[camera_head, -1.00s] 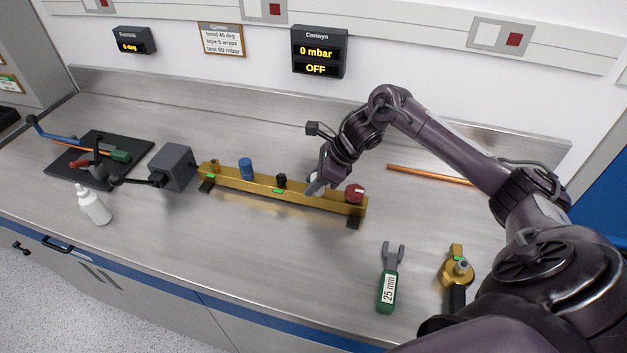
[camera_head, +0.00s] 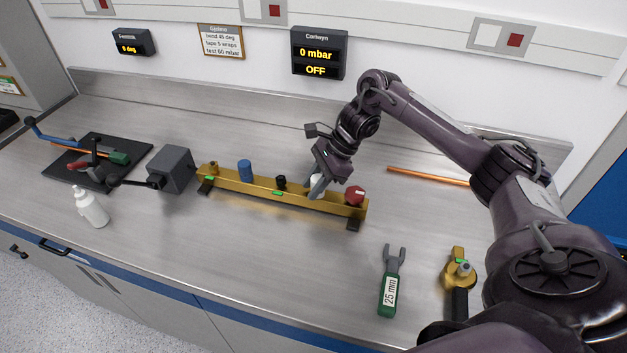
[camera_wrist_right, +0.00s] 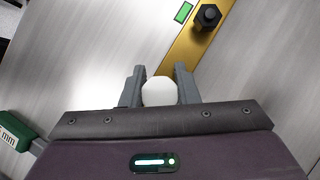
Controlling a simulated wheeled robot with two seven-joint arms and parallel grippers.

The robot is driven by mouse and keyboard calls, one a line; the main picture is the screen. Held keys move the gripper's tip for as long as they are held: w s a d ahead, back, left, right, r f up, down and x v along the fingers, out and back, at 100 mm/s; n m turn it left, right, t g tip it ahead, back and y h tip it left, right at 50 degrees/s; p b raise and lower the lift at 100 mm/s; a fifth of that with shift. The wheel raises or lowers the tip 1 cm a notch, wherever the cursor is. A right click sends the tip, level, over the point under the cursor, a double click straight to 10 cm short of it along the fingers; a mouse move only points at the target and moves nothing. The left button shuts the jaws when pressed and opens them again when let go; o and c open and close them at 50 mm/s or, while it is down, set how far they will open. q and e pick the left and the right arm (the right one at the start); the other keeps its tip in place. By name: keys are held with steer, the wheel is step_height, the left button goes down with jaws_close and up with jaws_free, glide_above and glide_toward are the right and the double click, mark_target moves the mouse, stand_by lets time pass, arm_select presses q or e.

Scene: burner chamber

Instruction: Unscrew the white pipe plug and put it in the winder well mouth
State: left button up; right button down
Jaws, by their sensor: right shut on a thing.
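The white pipe plug (camera_head: 319,180) stands on the long brass bar-shaped pipe (camera_head: 233,181), between a small black fitting and the red knob. My right gripper (camera_head: 315,191) is at it, fingers pointing down, and is shut on the plug. In the right wrist view the plug's round white top (camera_wrist_right: 159,92) sits between the two grey fingers; whether its thread is still engaged is hidden. A grey box with a crank (camera_head: 172,168) stands left of the pipe; I cannot tell whether it holds the winder well mouth. My left gripper is not in view.
On the pipe are a blue cap (camera_head: 245,169), a black fitting (camera_head: 281,181) and a red knob (camera_head: 355,195). A 25 mm wrench (camera_head: 390,282) and a brass tool (camera_head: 458,272) lie front right. A white bottle (camera_head: 91,207) stands left.

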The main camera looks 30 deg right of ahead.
steer(key=shift+r+n+g+p, duration=0.2)
steer(key=shift+n+g+p, duration=0.1)
steer(key=shift+n+p, duration=0.4)
steer(key=shift+a+f+n+g+b, duration=0.1)
steer(key=shift+f+n+g+b, duration=0.25)
steer(key=shift+f+n, duration=0.1)
steer(key=b, duration=0.3)
steer(key=shift+s+n, duration=0.1)
steer(key=shift+n, duration=0.25)
steer(key=shift+s+r+g, duration=0.1)
steer(key=shift+r+g, duration=0.05)
steer(key=shift+g, duration=0.1)
